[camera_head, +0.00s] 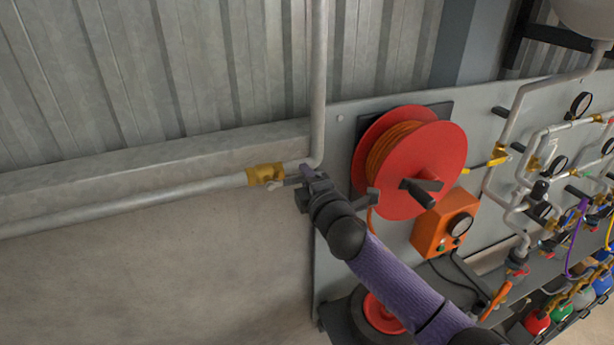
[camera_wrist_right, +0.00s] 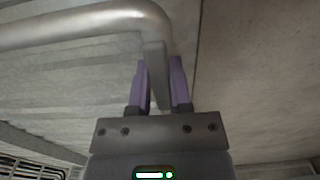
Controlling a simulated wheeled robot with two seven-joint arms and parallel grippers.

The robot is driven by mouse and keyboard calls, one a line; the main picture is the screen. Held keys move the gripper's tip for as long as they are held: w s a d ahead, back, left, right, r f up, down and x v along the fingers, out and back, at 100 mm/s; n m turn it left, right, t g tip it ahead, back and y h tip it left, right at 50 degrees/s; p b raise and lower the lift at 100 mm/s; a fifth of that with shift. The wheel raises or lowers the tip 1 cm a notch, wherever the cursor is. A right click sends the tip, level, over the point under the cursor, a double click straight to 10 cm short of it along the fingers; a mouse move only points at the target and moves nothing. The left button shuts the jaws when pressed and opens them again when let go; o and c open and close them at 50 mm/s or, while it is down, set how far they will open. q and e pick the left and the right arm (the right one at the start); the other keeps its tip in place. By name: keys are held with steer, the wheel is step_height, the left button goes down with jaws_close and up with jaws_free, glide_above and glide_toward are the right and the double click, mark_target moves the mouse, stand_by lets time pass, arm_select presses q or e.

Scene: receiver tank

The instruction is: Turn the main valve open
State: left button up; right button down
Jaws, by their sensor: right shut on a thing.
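The main valve (camera_head: 265,175) is a yellow brass body on the grey pipe at the wall. Its grey lever (camera_head: 290,182) points right, roughly along the pipe, toward my gripper. My right gripper (camera_head: 306,181) is at the lever's end, just below the pipe bend. In the right wrist view, the purple fingers (camera_wrist_right: 160,85) stand on either side of the flat grey lever (camera_wrist_right: 156,70) and are shut on it. The valve body is not clearly visible in that view. My left gripper is not in view.
The grey pipe (camera_head: 130,202) runs along the wall and bends upward (camera_head: 318,90) beside my gripper. A red hose reel (camera_head: 425,170) and an orange box with a gauge (camera_head: 432,235) are to the right. Gauges and pipework fill the panel beyond. The wall below the pipe is clear.

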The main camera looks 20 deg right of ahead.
steer(key=shift+r, duration=0.1)
steer(key=c, duration=0.5)
jaws_free()
steer(key=shift+c, duration=0.2)
steer(key=s+b, duration=0.1)
steer(key=s, duration=0.9)
steer(key=shift+d, duration=0.2)
